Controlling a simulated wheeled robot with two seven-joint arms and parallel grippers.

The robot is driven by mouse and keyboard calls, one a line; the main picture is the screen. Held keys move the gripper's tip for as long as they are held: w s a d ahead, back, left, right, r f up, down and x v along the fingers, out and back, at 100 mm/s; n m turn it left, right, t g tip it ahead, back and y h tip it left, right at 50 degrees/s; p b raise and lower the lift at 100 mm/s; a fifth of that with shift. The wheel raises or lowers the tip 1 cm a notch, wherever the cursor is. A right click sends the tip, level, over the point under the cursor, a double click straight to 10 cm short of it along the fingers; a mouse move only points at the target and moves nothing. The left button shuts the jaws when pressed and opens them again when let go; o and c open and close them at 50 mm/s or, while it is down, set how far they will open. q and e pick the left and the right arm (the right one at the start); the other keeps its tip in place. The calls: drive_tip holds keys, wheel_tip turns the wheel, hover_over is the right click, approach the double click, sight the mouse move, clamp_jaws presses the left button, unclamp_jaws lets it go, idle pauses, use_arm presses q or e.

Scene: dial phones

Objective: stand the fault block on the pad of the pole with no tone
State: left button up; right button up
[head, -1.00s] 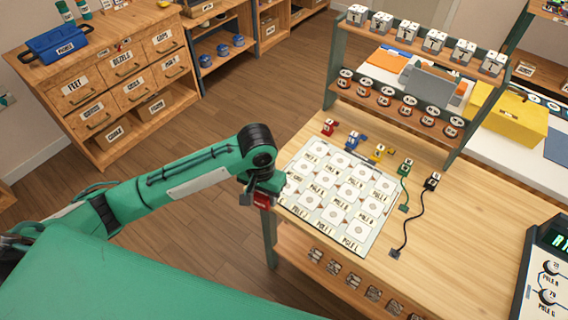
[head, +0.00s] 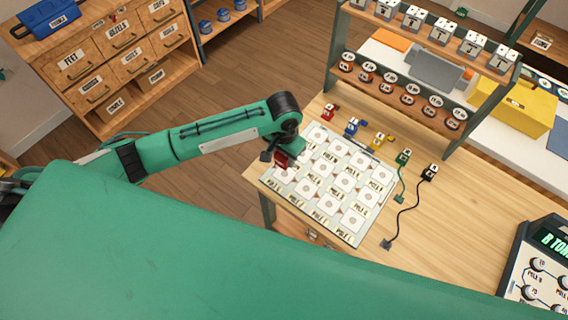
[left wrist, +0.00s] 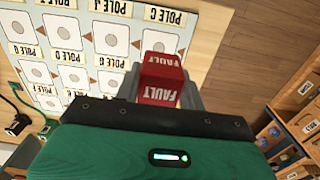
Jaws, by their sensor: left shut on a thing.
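My left gripper (head: 283,155) is shut on the red fault block (head: 281,160) above the left edge of the pole board in the head view. In the left wrist view the fault block (left wrist: 162,78) shows white FAULT lettering and sits between the fingers (left wrist: 162,88). The pole board (head: 347,236) lies on the wooden bench, with rows of white pads and POLE labels. In the left wrist view its pads (left wrist: 108,35) are beside the block, labels upside down. The meter (head: 540,262) at the right has a lit display, partly cut off, reading "8 TON". My right gripper is not in view.
Several small coloured plugs (head: 353,127) stand behind the board, and a black cable (head: 407,210) lies to its right. A two-tier rack (head: 420,70) of blocks and round pieces stands at the back. The bench front right (head: 450,250) is clear.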

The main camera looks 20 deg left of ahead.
use_arm(q)
wheel_tip(320, 180, down, 3)
drive_tip(key=shift+r, duration=0.2)
wheel_tip(320, 180, down, 4)
drive_tip(key=shift+r+p, duration=0.1)
drive_tip(key=shift+p, duration=0.4)
drive_tip(key=shift+f, duration=0.25)
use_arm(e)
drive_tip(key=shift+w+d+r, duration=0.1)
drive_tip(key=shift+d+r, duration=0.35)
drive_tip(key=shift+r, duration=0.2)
use_arm(q)
drive_tip(key=shift+f, duration=0.1)
drive_tip(key=o, duration=1)
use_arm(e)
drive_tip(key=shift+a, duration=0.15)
